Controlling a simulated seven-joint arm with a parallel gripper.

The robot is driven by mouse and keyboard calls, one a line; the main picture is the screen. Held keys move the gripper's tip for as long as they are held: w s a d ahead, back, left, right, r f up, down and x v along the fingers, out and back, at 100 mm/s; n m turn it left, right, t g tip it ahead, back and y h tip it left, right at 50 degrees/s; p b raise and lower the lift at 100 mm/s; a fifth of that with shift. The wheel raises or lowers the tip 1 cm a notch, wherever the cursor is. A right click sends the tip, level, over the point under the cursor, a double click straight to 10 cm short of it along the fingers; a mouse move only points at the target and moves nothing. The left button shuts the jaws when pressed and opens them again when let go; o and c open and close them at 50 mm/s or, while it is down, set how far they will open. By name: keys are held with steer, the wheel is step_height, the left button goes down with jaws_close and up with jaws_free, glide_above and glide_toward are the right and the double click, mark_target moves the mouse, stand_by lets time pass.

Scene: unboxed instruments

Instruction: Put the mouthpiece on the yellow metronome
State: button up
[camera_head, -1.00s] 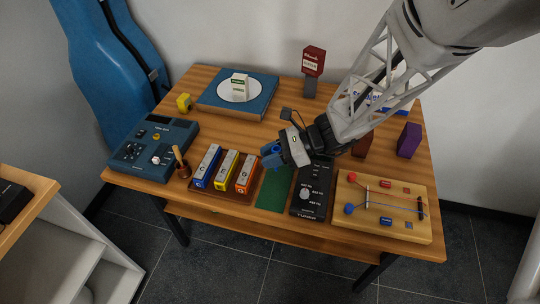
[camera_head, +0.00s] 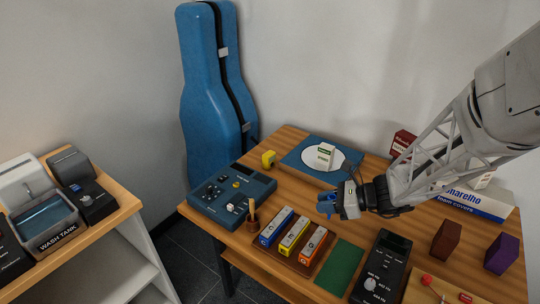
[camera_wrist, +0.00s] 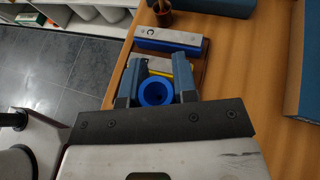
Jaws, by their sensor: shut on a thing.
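My gripper (camera_head: 332,204) is shut on a blue, round, hollow mouthpiece (camera_wrist: 154,93). In the wrist view its open ring faces the camera between my two blue-grey fingers (camera_wrist: 156,84). In the head view my gripper is above the middle of the table, in front of the white plate; the mouthpiece is hard to separate from the fingers there. A small yellow block (camera_head: 268,159) stands at the table's back left, left of the blue plate base and apart from my gripper. It is the likely yellow metronome, but its shape is too small to tell.
A blue console (camera_head: 232,196) and wooden cup (camera_head: 252,222) stand left. A rack holds coloured harmonicas (camera_head: 294,235). A green mat (camera_head: 340,266) and black tuner (camera_head: 381,270) lie nearer. A white plate (camera_head: 338,166) bears a small carton (camera_head: 325,155). Brown (camera_head: 446,238) and purple (camera_head: 502,253) blocks stand right.

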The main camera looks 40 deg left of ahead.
steer(key=w+a, duration=0.5)
steer(key=a, duration=0.7)
steer(key=w+a+r+m+t, duration=0.1)
steer(key=w+a, duration=0.4)
steer(key=a, duration=0.7)
steer(key=shift+y, duration=0.3)
steer(key=shift+a+r, duration=0.1)
steer(key=w+a, duration=0.3)
steer(key=w+a+f, duration=0.1)
steer(key=w+a, duration=0.7)
steer(key=shift+a+f, duration=0.25)
steer(key=shift+f, duration=1.75)
steer(key=shift+f, duration=0.1)
